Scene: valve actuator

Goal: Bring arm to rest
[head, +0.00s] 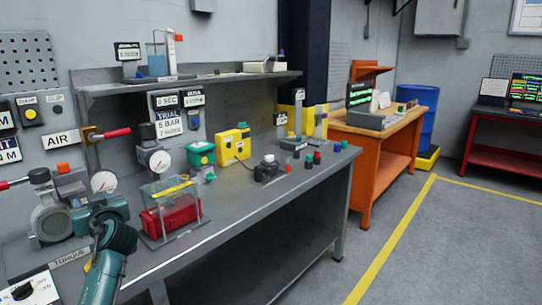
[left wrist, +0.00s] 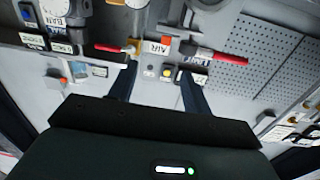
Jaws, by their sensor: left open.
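My left arm (head: 108,270) rises from the bottom left of the head view, in front of the grey workbench (head: 235,222). Its gripper cannot be made out clearly there. In the left wrist view my left gripper (left wrist: 158,88) shows two dark fingers spread apart with nothing between them. Beyond the fingers is the wall panel with the AIR label (left wrist: 156,47), seen tilted. Two red-handled levers show past the fingertips, one at left (left wrist: 112,48) and one at right (left wrist: 225,58). My right gripper is in neither view.
A clear case with a red body (head: 172,218) stands on the bench right of my arm. Gauges (head: 104,182), a green box (head: 201,154) and a yellow box (head: 233,146) stand behind. An orange bench (head: 378,150) is farther back. The floor at right (head: 455,245) is clear.

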